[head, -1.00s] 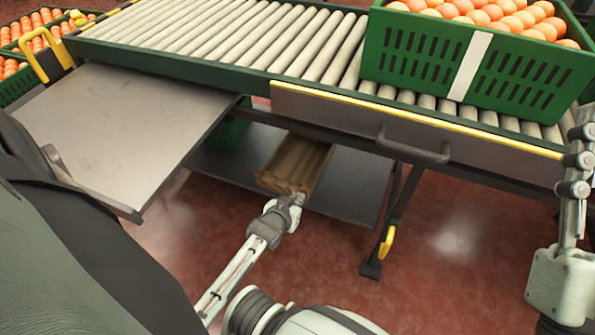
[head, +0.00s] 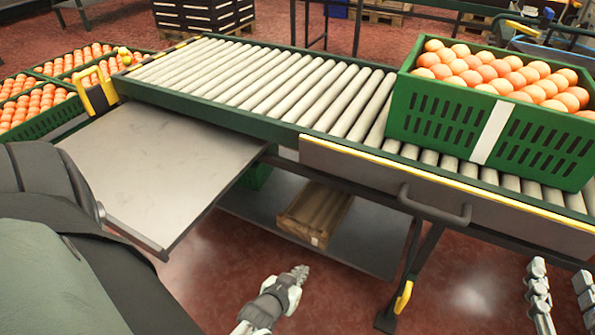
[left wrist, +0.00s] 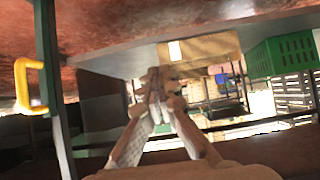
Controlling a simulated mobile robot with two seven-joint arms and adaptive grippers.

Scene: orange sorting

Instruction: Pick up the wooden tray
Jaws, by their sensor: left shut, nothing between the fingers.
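The wooden tray (head: 318,210) lies on the low grey shelf under the roller conveyor, its near end facing me. In the left wrist view the tray (left wrist: 205,48) is beyond the fingertips. My left gripper (head: 299,273) is shut and empty, in front of the shelf and apart from the tray; its closed fingers also show in the left wrist view (left wrist: 154,80). My right gripper (head: 560,272) is at the lower right edge, its two fingers apart and far from the tray; its base is cut off.
A green crate of oranges (head: 480,125) stands on the roller conveyor (head: 290,85). A grey side table (head: 165,165) juts out at left. A dark leg with a yellow handle (head: 403,297) stands right of the tray. A green crate (head: 255,177) is under the conveyor.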

